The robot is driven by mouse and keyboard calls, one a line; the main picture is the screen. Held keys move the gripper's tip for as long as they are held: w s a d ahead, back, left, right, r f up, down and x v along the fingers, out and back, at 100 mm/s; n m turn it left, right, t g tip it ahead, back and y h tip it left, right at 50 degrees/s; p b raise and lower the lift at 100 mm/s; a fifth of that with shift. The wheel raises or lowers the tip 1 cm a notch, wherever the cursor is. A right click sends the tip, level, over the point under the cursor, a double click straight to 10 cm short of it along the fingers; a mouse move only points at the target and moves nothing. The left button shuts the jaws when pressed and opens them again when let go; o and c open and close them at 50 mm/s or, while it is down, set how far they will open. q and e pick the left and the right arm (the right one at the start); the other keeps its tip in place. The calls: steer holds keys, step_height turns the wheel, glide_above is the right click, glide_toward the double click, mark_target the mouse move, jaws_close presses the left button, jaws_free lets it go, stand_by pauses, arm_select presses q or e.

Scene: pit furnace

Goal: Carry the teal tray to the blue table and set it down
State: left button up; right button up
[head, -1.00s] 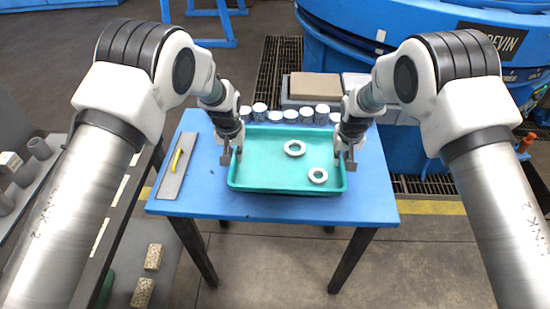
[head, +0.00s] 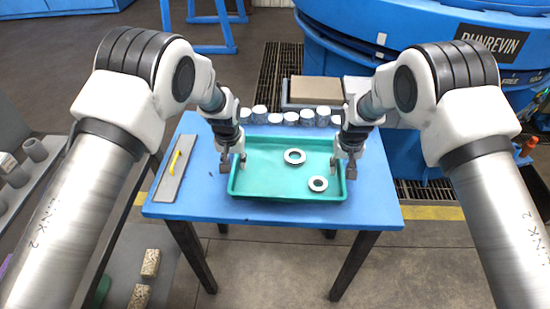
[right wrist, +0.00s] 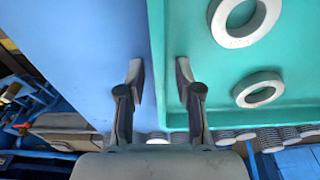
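The teal tray (head: 262,186) rests flat on the blue table (head: 376,205), with two pale rings in it: one ring (head: 287,157) near its middle and another (head: 318,191) nearer the front right. My left gripper (head: 233,164) is open at the tray's left rim, one finger outside and one inside. My right gripper (head: 343,169) is open at the right rim. In the right wrist view the right gripper's fingers (right wrist: 160,82) stand apart on either side of the tray's rim (right wrist: 157,45), with gaps between.
Several grey cylinders (head: 291,119) stand behind the tray. A grey board (head: 172,180) with a yellow handle lies on the table's left. A brown block (head: 316,90) sits beyond the cylinders. Bare tabletop shows in front of and right of the tray.

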steer(key=shift+r, duration=0.25)
arm_select(q)
step_height(320, 180, up, 12)
steer(key=s, duration=0.1)
steer(key=shift+s+f, duration=0.25)
steer(key=shift+s, duration=0.15)
arm_select(e)
step_height(320, 180, up, 12)
steer(key=s, duration=0.1)
steer(key=shift+s+f, duration=0.25)
steer(key=shift+s, duration=0.15)
arm_select(q)
steer(key=shift+s, duration=0.1)
